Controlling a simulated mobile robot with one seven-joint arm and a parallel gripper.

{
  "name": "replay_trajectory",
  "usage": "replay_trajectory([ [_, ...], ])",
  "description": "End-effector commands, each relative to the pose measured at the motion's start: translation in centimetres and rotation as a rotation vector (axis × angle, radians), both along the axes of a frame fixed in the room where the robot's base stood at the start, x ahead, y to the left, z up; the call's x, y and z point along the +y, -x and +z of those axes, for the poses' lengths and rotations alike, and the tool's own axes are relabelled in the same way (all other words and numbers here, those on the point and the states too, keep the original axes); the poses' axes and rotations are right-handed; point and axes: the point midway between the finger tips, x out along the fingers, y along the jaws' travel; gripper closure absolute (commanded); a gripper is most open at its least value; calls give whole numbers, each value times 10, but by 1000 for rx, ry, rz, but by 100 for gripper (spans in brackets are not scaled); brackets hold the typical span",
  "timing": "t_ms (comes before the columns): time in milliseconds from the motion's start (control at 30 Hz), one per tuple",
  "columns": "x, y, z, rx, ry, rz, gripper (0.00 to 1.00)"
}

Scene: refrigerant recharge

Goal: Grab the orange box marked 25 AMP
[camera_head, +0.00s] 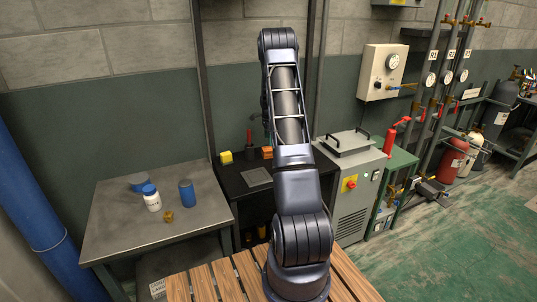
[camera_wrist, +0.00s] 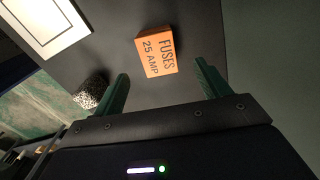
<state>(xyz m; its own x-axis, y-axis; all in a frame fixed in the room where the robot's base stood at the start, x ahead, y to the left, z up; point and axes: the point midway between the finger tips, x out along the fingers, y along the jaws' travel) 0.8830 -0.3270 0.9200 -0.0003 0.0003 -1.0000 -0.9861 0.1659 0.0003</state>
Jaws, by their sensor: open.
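The orange box (camera_wrist: 157,52) reads "FUSES 25 AMP" and lies on a dark surface in the wrist view. My gripper (camera_wrist: 163,88) is open, with its two green fingers pointing toward the box. The box sits beyond the fingertips, roughly in line with the space between them, and nothing is held. In the head view, an orange box (camera_head: 267,152) shows on the black bench, partly hidden by my arm. My gripper is hidden behind my arm there.
A yellow box (camera_head: 226,157) and a grey plate (camera_head: 257,177) are on the black bench (camera_head: 232,186). In the wrist view, a speckled round object (camera_wrist: 91,91) stands left of the fingers, near a white framed panel (camera_wrist: 45,22). A grey machine (camera_head: 352,180) stands to the right.

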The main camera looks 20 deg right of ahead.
Motion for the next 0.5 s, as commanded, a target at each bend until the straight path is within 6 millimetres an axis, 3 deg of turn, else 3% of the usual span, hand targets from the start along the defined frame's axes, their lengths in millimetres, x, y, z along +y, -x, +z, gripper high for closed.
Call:
replay_trajectory([
  [100, -1, 1, -18, 2, 0, -2, 25],
  [367, 0, 1, -34, 1, 0, 0, 25],
  [500, 1, 3, -52, 2, 0, 0, 25],
])
